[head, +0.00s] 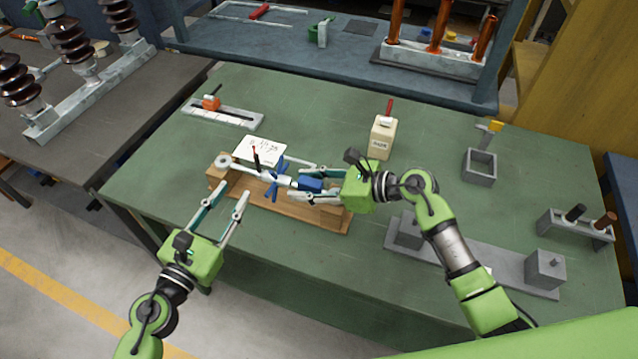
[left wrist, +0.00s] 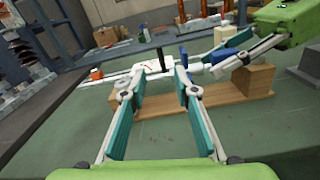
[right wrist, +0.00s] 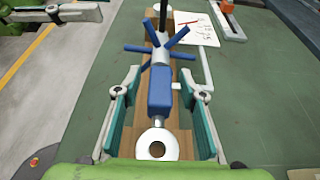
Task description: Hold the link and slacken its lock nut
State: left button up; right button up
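The link lies along a wooden stand (head: 332,222), with a pale ring end (head: 222,161) at its left. It carries a blue spoked piece (head: 274,180), likely the lock nut, and a blue block (head: 310,184). My right gripper (head: 296,183) is open around the blue block; the right wrist view shows gaps on both sides of the block (right wrist: 160,92) and the near ring end (right wrist: 157,145). My left gripper (head: 233,190) is open and empty, in front of the link's left part.
A written card (head: 262,148) lies behind the stand. A cream box with a red handle (head: 382,138) stands behind my right gripper. A grey block fixture (head: 470,255) lies front right, an open grey box (head: 480,167) further back. The front left table is clear.

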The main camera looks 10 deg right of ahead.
jog(key=shift+a+f, duration=0.1)
pick_arm(q)
jog(key=shift+c, duration=0.4)
pick_arm(e)
grip_shut()
